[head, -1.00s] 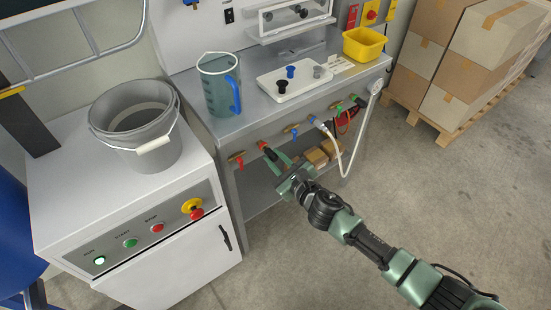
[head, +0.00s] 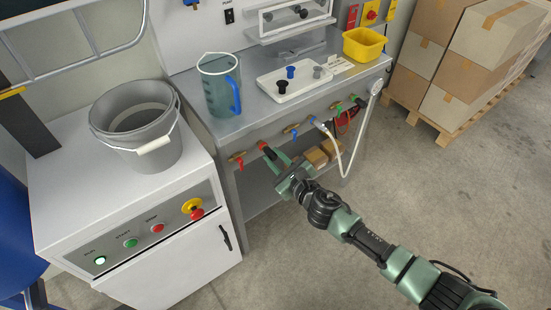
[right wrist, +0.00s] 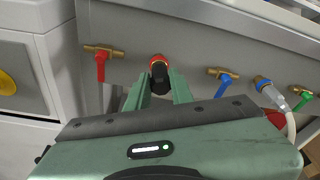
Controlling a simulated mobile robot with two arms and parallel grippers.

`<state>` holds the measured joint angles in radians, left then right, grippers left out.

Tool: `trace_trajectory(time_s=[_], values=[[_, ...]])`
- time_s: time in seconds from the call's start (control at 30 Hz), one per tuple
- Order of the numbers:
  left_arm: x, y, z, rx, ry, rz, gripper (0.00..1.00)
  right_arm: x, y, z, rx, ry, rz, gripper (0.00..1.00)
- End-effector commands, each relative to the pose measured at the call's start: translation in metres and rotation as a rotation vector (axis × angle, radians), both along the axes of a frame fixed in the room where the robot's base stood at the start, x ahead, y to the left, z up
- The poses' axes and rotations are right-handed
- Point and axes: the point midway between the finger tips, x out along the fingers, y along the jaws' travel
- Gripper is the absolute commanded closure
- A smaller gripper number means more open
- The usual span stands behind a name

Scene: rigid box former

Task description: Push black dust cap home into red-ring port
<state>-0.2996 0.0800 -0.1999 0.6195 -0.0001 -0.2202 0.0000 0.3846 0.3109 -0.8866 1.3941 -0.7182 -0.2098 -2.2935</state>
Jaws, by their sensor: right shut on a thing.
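The red-ring port (head: 262,145) is on the front face of the bench; its red ring also shows in the right wrist view (right wrist: 158,59). The black dust cap (right wrist: 159,80) sits right at the ring and in line with it. Whether it is fully seated I cannot tell. My right gripper (head: 276,158) reaches the port from the front right; its two fingers (right wrist: 159,91) are shut on the cap, one on each side. My left gripper is not in view.
A red-handled valve (right wrist: 101,65) is left of the port and a blue-handled valve (right wrist: 222,84) right of it. A white hose (head: 338,155) hangs further right. A white tray (head: 300,87) with several plugs, and a blue-handled jug (head: 217,88), stand on the bench above.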

Motion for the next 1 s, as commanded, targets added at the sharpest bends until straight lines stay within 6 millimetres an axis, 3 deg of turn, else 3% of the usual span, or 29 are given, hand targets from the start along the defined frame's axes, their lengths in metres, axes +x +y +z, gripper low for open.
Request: trace_trajectory(time_s=[0.4,0.43,0.5,1.0], values=[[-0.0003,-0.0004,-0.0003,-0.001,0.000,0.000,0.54,0.0029,0.0027,-0.0005,-0.001,0.001,0.001,1.00],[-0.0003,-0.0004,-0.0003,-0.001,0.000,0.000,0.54,0.0029,0.0027,-0.0005,-0.001,0.001,0.001,0.70],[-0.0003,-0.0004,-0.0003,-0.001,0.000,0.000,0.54,0.0029,0.0025,-0.0005,-0.001,0.001,0.001,0.52],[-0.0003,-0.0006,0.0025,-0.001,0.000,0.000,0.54,-0.0042,-0.0033,0.0001,-0.001,0.001,0.000,0.52]])
